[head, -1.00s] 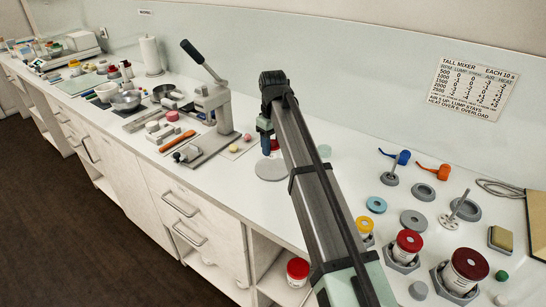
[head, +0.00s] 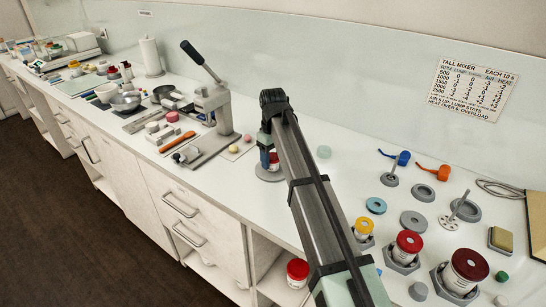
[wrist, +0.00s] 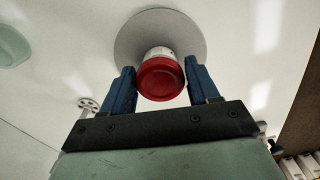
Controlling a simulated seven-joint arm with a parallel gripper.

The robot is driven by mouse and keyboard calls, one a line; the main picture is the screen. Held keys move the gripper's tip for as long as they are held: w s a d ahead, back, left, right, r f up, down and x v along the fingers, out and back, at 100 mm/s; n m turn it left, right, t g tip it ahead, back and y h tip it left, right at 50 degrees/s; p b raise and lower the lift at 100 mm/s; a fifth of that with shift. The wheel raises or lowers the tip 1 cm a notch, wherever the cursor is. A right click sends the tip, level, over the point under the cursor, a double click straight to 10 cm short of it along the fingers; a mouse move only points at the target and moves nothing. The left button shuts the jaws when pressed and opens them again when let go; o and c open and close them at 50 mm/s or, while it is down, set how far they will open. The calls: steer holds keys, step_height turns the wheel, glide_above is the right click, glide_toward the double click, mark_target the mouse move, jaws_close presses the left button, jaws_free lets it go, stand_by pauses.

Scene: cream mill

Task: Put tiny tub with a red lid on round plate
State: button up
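The tiny tub with a red lid (wrist: 160,80) is between my gripper's two blue fingers in the wrist view, lid toward the camera. It also shows in the head view (head: 273,158), upright, partly behind the fingers. The round plate (wrist: 128,35) is a grey disc directly beyond the tub; its rim also shows in the head view (head: 268,177). The tub is over the plate, at or very near its surface. My gripper (wrist: 160,75) appears shut on the lid, with the fingers close against both sides. It also shows in the head view (head: 268,144).
A lever press (head: 215,105) stands left of the plate. A mint round piece (head: 323,152) lies to the right. Larger lidded tubs (head: 408,243) and loose discs (head: 376,205) are farther right. Another red-lidded tub (head: 297,270) is on a lower shelf.

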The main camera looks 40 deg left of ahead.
mark_target(273, 156)
steer(key=shift+o, duration=1.4)
step_height(273, 156, up, 12)
steer(key=shift+r, duration=0.15)
